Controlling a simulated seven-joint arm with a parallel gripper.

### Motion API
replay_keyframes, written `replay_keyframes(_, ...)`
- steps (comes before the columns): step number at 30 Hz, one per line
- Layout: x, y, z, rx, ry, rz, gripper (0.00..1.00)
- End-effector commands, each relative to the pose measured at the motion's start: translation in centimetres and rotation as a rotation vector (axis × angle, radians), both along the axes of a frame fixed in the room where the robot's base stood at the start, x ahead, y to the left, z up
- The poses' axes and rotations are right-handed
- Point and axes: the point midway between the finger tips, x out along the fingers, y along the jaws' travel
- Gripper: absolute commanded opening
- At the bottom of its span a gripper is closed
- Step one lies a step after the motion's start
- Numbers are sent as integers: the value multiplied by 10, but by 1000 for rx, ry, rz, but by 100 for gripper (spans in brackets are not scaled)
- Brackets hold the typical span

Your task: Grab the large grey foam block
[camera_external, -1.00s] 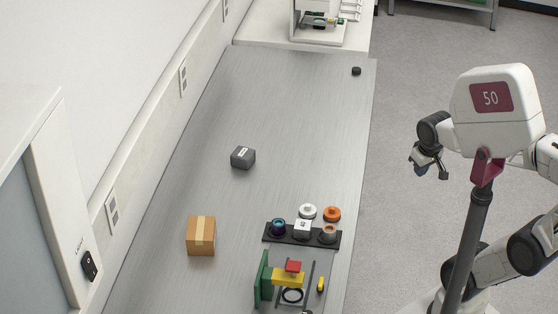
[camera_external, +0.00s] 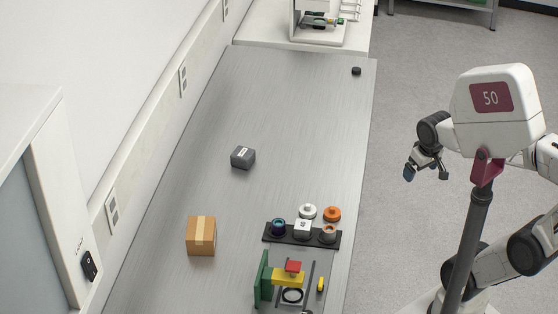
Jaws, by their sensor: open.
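A dark grey block (camera_external: 243,158) with a white label lies on the steel bench, left of its middle; it is the only grey block in view, and I cannot tell from its look whether it is foam. My gripper (camera_external: 426,174) is over the floor to the right of the bench, well apart from the block. Its two fingers are spread and nothing is between them.
A cardboard box (camera_external: 201,236) stands at the bench's near left. A black rack (camera_external: 273,239) with several round parts and a green, yellow and red fixture (camera_external: 288,278) stand near the right edge. A small black cylinder (camera_external: 356,71) is at the far right. The bench's middle (camera_external: 290,120) is clear.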

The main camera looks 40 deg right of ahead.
Motion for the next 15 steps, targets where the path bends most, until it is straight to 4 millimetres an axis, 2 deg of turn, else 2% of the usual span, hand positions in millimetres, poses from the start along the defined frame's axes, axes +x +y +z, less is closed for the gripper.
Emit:
replay_keyframes(9, 2, 2, 0, 9, 0, -5, 100)
replay_keyframes(15, 21, 16, 2, 93, 0, -49, 100)
